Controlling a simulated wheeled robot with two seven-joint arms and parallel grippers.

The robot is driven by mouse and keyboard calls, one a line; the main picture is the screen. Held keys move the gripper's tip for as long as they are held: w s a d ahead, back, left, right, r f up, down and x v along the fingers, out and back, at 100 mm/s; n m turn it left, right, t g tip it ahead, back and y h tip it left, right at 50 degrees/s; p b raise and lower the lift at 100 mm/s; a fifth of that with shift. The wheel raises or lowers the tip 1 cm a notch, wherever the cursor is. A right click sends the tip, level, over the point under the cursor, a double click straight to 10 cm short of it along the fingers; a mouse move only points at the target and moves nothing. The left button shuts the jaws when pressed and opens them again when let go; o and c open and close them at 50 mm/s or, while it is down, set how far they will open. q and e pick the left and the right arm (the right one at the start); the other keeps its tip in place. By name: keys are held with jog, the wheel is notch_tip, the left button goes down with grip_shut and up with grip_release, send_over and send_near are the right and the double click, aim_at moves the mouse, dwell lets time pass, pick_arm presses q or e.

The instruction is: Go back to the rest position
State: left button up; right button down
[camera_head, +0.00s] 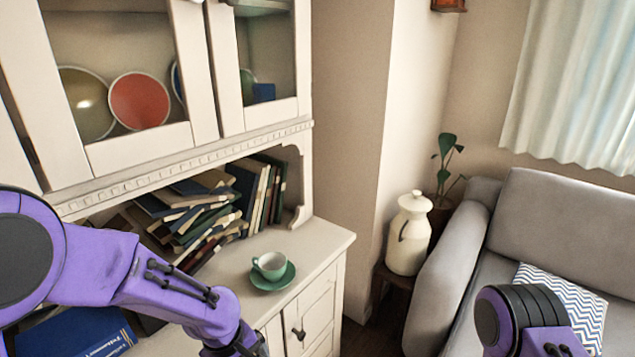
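My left arm (140,275) comes in from the left, in front of a cream cabinet, and bends down past the bottom edge. Its dark wrist end shows at the bottom, but the gripper fingers are out of frame. My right arm (525,315) shows only as a purple and black joint at the bottom right, in front of the sofa. Its gripper is below the frame. I cannot see whether either gripper holds anything.
A green cup (270,264) sits on a saucer (273,282) on the cabinet counter (318,243). Piled books (195,215) lie behind my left arm. A white jug (409,238) stands beside the grey sofa (560,215). A blue book (75,335) lies at the lower left.

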pick_arm(q)
jog(key=s+a+f+t, duration=0.1)
jog(key=s+a+f, duration=0.15)
jog(key=f, duration=0.35)
jog(key=s+a+f, duration=0.1)
jog(key=s+f, duration=0.2)
jog(key=f, duration=0.2)
jog(key=s+a+f+m+y, duration=0.1)
jog(key=s+a+f+y, duration=0.1)
jog(key=s+a, duration=0.3)
jog(key=s+a+f+m+t+y, duration=0.1)
jog(key=s+a+f, duration=0.4)
jog(key=s, duration=0.8)
jog(key=shift+a+f+t+y, duration=0.15)
jog(key=shift+a+t+y, duration=0.15)
jog(key=shift+a+y, duration=0.5)
